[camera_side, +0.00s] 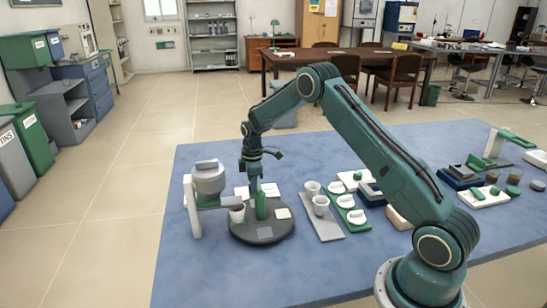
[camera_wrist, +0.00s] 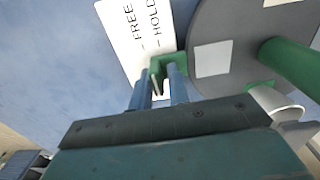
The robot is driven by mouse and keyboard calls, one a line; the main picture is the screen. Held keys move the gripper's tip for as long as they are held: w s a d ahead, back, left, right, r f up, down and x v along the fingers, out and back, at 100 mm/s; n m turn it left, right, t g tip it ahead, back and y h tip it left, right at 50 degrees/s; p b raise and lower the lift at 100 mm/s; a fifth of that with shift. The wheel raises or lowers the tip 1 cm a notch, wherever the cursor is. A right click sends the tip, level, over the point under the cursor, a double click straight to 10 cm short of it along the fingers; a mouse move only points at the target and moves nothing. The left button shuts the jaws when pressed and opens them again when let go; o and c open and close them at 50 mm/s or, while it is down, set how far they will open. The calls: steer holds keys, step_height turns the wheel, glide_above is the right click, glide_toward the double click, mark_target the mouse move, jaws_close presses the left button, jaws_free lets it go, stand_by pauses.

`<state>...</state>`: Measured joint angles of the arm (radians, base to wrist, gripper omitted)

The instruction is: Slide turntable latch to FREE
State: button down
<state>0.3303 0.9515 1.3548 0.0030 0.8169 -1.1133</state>
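The turntable (camera_side: 270,236) is a dark grey disc with a green post and pale square patches. It also shows at the right of the wrist view (camera_wrist: 235,20). The green latch (camera_wrist: 168,61) is at the disc's edge, beside a white card (camera_wrist: 118,22) marked FREE and HOLD. The latch is nearer the HOLD mark than the FREE mark. My gripper (camera_wrist: 160,74) points down, its two blue fingers apart on either side of the latch's upright tab. A gap seems to show, but contact is unclear. In the side view my gripper (camera_side: 254,184) is behind the post, and the latch is hidden.
A white cup (camera_side: 237,214) stands at the turntable's left under a grey and white device (camera_side: 208,180). A grey tray (camera_side: 322,222) with cups and a green tray (camera_side: 349,212) with white pieces lie to the right. The front of the blue table (camera_side: 210,280) is clear.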

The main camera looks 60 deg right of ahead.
steer(key=shift+s+a+f, duration=0.1)
steer(key=shift+a+f, duration=0.2)
steer(key=shift+f, duration=0.4)
steer(key=shift+w+d, duration=0.25)
steer(key=c, duration=1.7)
jaws_free()
steer(key=shift+r, duration=0.1)
steer(key=shift+w+d+r, duration=0.1)
steer(key=shift+d+r, duration=0.05)
steer(key=shift+r, duration=0.75)
steer(key=shift+w+d+r, duration=0.1)
steer(key=shift+r, duration=0.8)
steer(key=shift+s+r, duration=0.1)
steer(key=shift+r, duration=1.7)
steer(key=shift+r, duration=0.1)
